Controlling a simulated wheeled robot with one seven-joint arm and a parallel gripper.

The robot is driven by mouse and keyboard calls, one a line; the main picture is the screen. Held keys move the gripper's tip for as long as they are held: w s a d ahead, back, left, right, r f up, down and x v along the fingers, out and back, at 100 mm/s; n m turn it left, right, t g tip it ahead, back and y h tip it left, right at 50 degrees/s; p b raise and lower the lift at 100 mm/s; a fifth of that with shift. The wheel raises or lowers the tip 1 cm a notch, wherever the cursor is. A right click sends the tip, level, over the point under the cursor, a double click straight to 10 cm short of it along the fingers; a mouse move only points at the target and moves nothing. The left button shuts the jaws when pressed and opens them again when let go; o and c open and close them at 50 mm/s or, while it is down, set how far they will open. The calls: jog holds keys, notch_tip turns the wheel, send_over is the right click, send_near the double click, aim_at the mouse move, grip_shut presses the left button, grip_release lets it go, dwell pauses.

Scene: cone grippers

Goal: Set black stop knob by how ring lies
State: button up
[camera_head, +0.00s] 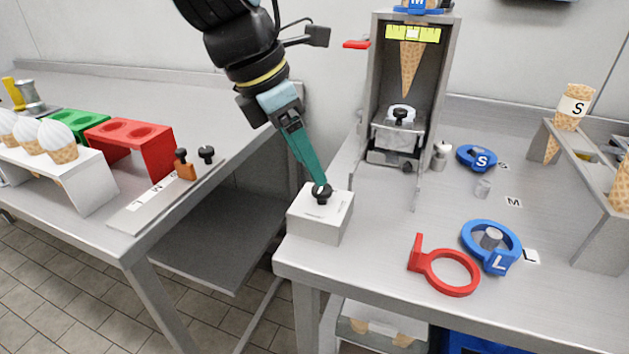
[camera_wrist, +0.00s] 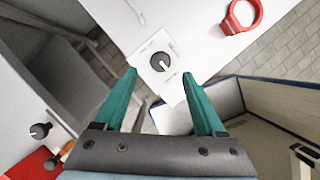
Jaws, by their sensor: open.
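A black knob (camera_head: 321,193) sits on top of a white box (camera_head: 318,220) at the right table's front left corner. It also shows in the wrist view (camera_wrist: 160,62), with small marks on the box top that I cannot read. My gripper (camera_head: 317,182) is open, its teal fingers pointing down at this knob. In the wrist view the knob lies between and just beyond the fingertips (camera_wrist: 160,73); contact cannot be told. A red ring (camera_head: 450,287) with a tab lies on the right table, its tab at the back left. It also shows in the wrist view (camera_wrist: 228,26).
A metal cone stand (camera_head: 375,95) rises behind. On the left table, a slide board has a black knob (camera_head: 206,152) and an orange slider (camera_head: 184,170).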

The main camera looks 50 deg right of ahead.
aim_at(317, 189)
jog(key=x, duration=0.5)
jog(key=shift+b, duration=0.35)
grip_shut()
